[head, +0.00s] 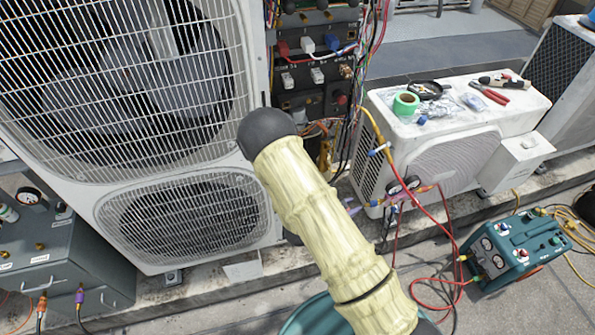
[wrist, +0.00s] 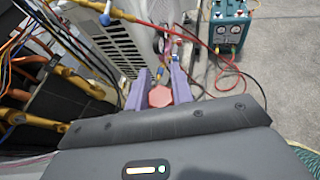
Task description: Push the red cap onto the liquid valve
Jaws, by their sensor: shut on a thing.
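In the wrist view, my gripper (wrist: 159,82) has its two purple fingers closed on a red cap (wrist: 160,96), which shows a faceted face. Brass pipe and valve fittings (wrist: 82,82) run along the left of that view, apart from the cap. I cannot tell which of them is the liquid valve. In the head view, my arm covers most of the gripper, and the cap is hidden. A little brass pipework (head: 325,152) shows beside my arm, below the open electrical panel.
The large condenser (head: 150,120) stands at left, with loose wires hanging from its panel (head: 315,60). A smaller white unit (head: 455,140) holds tape and pliers. Hoses run to a teal machine (head: 510,250) at right. A grey case (head: 60,250) stands at lower left.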

